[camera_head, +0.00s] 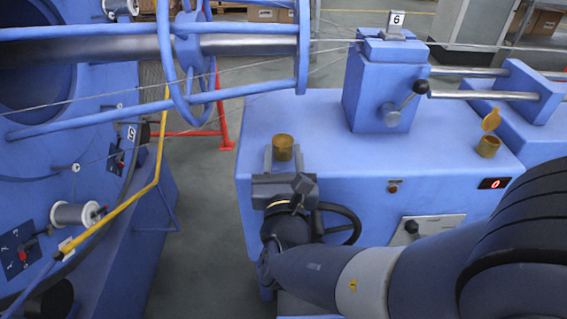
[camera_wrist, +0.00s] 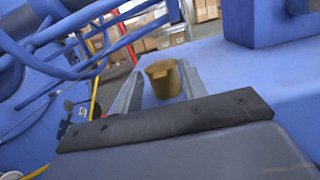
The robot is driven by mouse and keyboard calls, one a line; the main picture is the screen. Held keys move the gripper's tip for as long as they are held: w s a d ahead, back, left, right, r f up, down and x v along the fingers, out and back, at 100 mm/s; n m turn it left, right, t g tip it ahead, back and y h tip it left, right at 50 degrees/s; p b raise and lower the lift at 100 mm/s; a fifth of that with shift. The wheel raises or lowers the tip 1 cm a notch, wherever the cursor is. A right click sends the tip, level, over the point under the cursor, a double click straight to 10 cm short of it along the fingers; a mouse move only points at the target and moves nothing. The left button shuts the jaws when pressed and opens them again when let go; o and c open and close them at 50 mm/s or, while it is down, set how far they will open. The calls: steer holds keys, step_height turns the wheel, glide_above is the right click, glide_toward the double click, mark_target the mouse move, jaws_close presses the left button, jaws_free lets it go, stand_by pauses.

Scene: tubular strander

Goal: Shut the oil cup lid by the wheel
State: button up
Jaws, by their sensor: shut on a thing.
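The brass oil cup by the wheel (camera_head: 282,144) stands on the blue housing, behind the dark handwheel (camera_head: 342,224). No raised lid shows on it; its top looks flat, so its lid appears down. My gripper (camera_head: 283,157) is at this cup, with one finger on each side. In the wrist view the cup (camera_wrist: 164,80) sits between the two grey fingers of my gripper (camera_wrist: 161,88), which is shut on it. The fingers and the gripper body hide the cup's lower part. I cannot tell whether the fingers press on the lid or the cup wall.
A second brass oil cup (camera_head: 488,147) at the right has its lid (camera_head: 491,119) standing open. A black-knobbed lever (camera_head: 420,87) sticks out from the blue block. The blue rotor cage (camera_head: 190,50) and yellow rail (camera_head: 160,150) are at the left.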

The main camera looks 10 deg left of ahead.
steer(key=o, duration=1)
steer(key=p+v, duration=0.1)
steer(key=v, duration=0.9)
steer(key=shift+s+d+f, duration=0.1)
steer(key=shift+s+d, duration=0.05)
steer(key=shift+s, duration=0.2)
steer(key=shift+w, duration=0.1)
steer(key=b+x, duration=0.1)
steer(key=x, duration=0.9)
steer(key=shift+w, duration=0.35)
steer(key=shift+s, duration=0.1)
